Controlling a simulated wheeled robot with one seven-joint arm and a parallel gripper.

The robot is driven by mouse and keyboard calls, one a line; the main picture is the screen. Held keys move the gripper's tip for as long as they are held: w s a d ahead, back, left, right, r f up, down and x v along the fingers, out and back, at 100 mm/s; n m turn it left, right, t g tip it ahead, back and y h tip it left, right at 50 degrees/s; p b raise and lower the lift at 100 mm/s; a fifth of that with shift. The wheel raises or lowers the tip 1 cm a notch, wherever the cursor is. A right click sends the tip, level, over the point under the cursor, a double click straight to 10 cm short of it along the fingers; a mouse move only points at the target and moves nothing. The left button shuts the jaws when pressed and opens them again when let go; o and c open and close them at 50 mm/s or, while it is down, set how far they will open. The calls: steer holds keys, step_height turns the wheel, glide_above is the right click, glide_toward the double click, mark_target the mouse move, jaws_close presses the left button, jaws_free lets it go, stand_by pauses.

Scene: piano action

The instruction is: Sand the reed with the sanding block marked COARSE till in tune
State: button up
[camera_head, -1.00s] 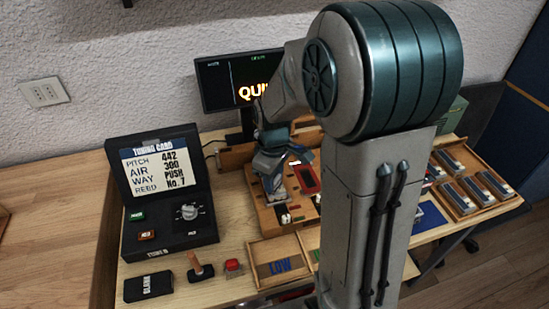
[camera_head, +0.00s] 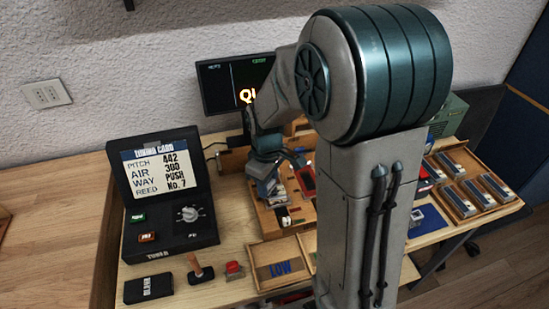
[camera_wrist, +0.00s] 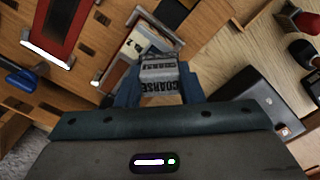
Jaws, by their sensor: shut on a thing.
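My gripper (camera_wrist: 160,88) is shut on the sanding block (camera_wrist: 160,72), whose grey face reads COARSE in the wrist view. In the head view my gripper (camera_head: 268,182) is over the wooden work board (camera_head: 268,222), left of my arm. Just beyond the block in the wrist view is a slot in the board with a pale metal plate (camera_wrist: 143,38). The reed itself is too small to make out, and I cannot tell whether the block touches it.
The tuner box (camera_head: 180,235) with its dial stands left. The screen (camera_head: 222,85) behind is partly hidden by my arm. A red piece (camera_wrist: 58,25) lies on the board. A LOW tray (camera_head: 268,250) and a red button (camera_head: 234,270) are in front. A tray of blocks (camera_head: 437,170) stands right.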

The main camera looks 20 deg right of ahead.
step_height(320, 180, up, 2)
steer(key=shift+w+r+p, duration=0.1)
steer(key=shift+p, duration=0.4)
steer(key=shift+r+p, duration=0.4)
steer(key=shift+r, duration=0.05)
steer(key=shift+r+p, duration=1.9)
steer(key=shift+r, duration=0.65)
steer(key=shift+f, duration=0.1)
